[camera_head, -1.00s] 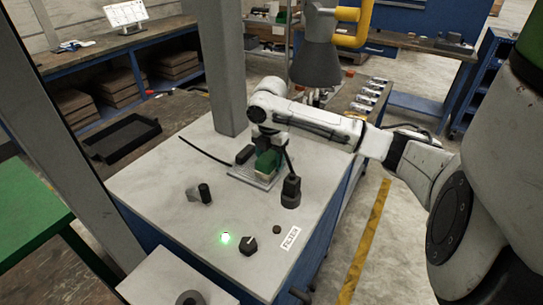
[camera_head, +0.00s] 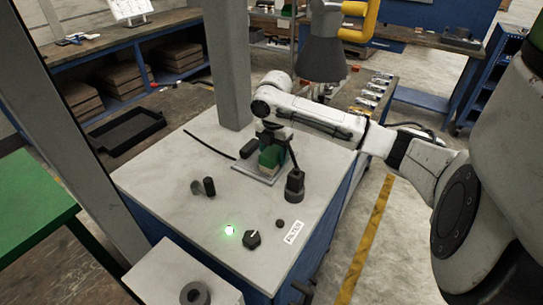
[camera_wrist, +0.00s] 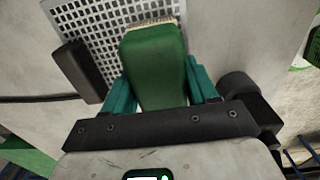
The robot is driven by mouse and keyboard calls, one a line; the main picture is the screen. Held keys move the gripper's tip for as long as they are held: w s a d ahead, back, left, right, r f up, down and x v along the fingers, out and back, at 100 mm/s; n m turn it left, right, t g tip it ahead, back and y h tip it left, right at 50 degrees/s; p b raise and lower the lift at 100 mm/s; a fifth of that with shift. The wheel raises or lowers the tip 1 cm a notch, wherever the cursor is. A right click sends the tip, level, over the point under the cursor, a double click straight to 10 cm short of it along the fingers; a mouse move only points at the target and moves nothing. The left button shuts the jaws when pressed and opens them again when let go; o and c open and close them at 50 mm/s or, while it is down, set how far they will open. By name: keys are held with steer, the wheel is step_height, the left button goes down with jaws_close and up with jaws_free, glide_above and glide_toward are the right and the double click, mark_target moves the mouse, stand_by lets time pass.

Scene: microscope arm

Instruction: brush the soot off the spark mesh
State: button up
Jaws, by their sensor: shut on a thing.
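The spark mesh (camera_wrist: 88,36) is a light perforated plate lying flat on the white cabinet top, and its edge also shows in the head view (camera_head: 244,171). The brush (camera_wrist: 153,65) has a green body with pale bristles at its far edge. My gripper (camera_wrist: 158,85) is shut on the brush, with teal fingers on both sides of it. In the head view the brush (camera_head: 271,157) is over the mesh, below my wrist. The bristles are at or just above the mesh; contact cannot be told. Much of the mesh is hidden by the brush, and no soot stands out on the visible part.
A dark block (camera_wrist: 82,70) stands at the mesh's left edge. A dark upright fitting (camera_head: 295,184) stands right of the mesh. A grey post (camera_head: 228,70) rises behind. A knob (camera_head: 252,239) and lit green button (camera_head: 229,230) are at the front. The left cabinet top is mostly clear.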

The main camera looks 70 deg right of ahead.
steer(key=shift+s+d, duration=0.1)
steer(key=shift+d, duration=0.25)
steer(key=shift+d, duration=0.1)
steer(key=shift+s+d+b, duration=0.25)
steer(key=shift+d+b, duration=0.1)
steer(key=shift+d, duration=0.8)
steer(key=shift+a, duration=0.1)
steer(key=shift+w+a+f+p, duration=0.15)
steer(key=shift+a+p, duration=0.1)
steer(key=shift+a, duration=0.35)
steer(key=shift+w+a+p, duration=0.1)
steer(key=shift+a+p, duration=0.15)
steer(key=shift+a, duration=0.35)
steer(key=shift+a, duration=0.15)
steer(key=shift+w+a+p, duration=0.25)
steer(key=shift+a+p, duration=0.25)
steer(key=shift+a, duration=0.6)
